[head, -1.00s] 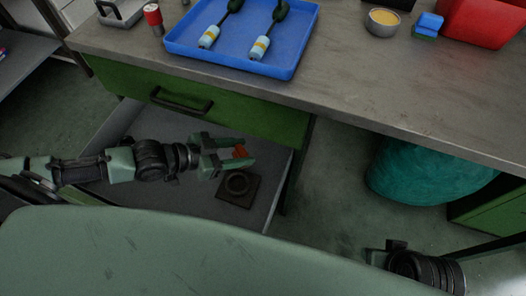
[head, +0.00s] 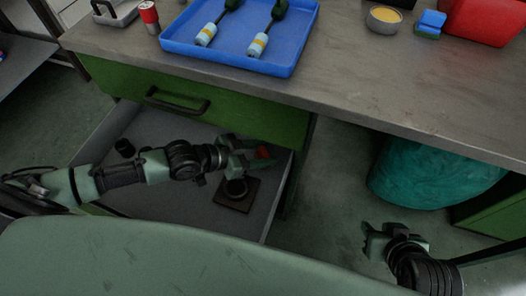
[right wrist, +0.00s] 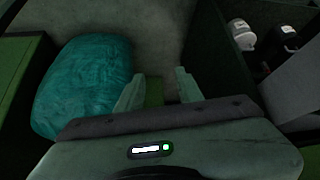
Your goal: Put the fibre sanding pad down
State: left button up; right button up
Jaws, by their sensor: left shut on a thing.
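My left gripper (head: 255,154) is over the right part of an open grey drawer (head: 150,190) under the bench. Below the gripper, a dark square block with a round ring (head: 237,194) lies in the drawer. I cannot tell how high the pad is above the drawer floor. My right gripper (head: 375,238) is at the lower right, away from the drawer. The right wrist view shows its fingers (right wrist: 160,90) apart and empty.
A blue tray (head: 225,62) with two cable pieces stands on the bench (head: 400,95). A red-capped can (head: 149,16), a bowl (head: 384,19), a blue-green sponge (head: 430,24) and a red bin (head: 490,22) stand there too. A teal bag (head: 430,175) is under the bench.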

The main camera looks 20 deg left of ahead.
aim_at(261, 153)
jog(key=shift+w, duration=0.1)
pick_arm(q)
jog(key=o, duration=1.4)
jog(key=p+v, duration=0.1)
jog(key=v, duration=0.4)
jog(key=shift+s+a+r+p, duration=0.15)
jog(key=shift+s+a+p, duration=0.1)
jog(key=shift+a+p, duration=0.1)
jog(key=p+v, duration=0.1)
jog(key=v, duration=0.4)
jog(key=shift+s+a+r+p, duration=0.15)
jog(key=shift+s+p, duration=0.05)
jog(key=shift+p, duration=0.2)
jog(key=shift+s+a+r, duration=0.15)
jog(key=shift+s+a, duration=0.05)
pick_arm(e)
jog(key=s+d+f+g, duration=0.1)
jog(key=s+d+g, duration=0.1)
jog(key=s, duration=0.4)
jog(key=shift+g+h, duration=0.4)
jog(key=shift+g, duration=0.4)
jog(key=shift+s+a+f, duration=0.1)
jog(key=shift+f, duration=0.05)
